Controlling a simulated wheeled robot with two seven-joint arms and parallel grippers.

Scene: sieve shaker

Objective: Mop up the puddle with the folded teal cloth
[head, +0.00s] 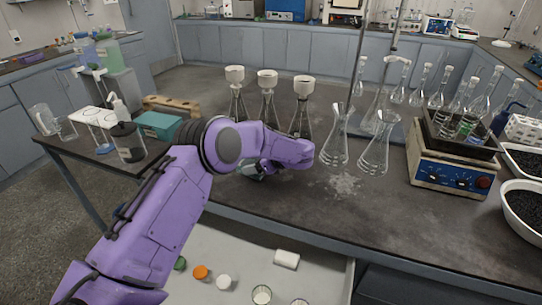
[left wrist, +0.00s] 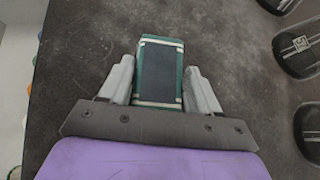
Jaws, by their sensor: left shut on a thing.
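My left gripper (head: 252,170) is low over the dark bench, partly hidden behind my purple arm. In the left wrist view its grey fingers (left wrist: 160,88) are shut on the folded teal cloth (left wrist: 176,103). The cloth looks like a green block with pale bands and a dark grey upper panel. I cannot tell whether it touches the bench. The puddle (head: 343,185) is a pale, glossy patch on the bench, right of the gripper and in front of two conical flasks. The cloth is apart from it. My right gripper is out of view.
Conical flasks with funnels (head: 268,80) stand behind my arm. Two clear flasks (head: 374,157) are right behind the puddle. A blue shaker (head: 452,178) loaded with flasks stands further right. An open drawer (head: 315,270) is below the front edge. A teal box (head: 158,125) is at left.

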